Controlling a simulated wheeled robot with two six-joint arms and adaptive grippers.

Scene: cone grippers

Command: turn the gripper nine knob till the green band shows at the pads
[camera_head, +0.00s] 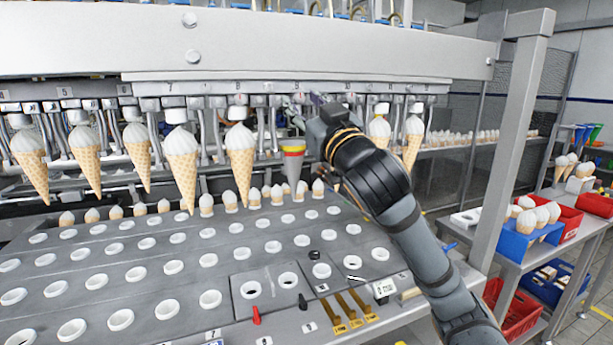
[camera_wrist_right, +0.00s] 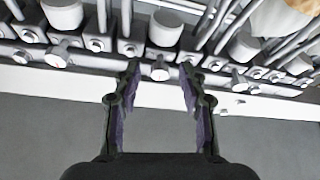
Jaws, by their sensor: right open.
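The overhead bar (camera_head: 260,88) carries a row of numbered cone grippers, and a 9 label shows near my right gripper. Below that spot hangs a grey tapered piece (camera_head: 293,168) with yellow and red bands; I see no green on it. My right gripper (camera_head: 297,106) is at the bar, partly hidden by its own wrist. In the right wrist view its fingers with purple pads (camera_wrist_right: 160,88) are open, one on each side of a small metal knob (camera_wrist_right: 160,72). I cannot tell whether they touch it. My left gripper is not in view.
Ice-cream cones (camera_head: 240,150) hang from other grippers on both sides. A plate with white-ringed holes (camera_head: 175,280) lies below, with small cones along its back edge. A steel post (camera_head: 510,140) stands right of my arm. More knobs (camera_wrist_right: 238,82) flank the middle one.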

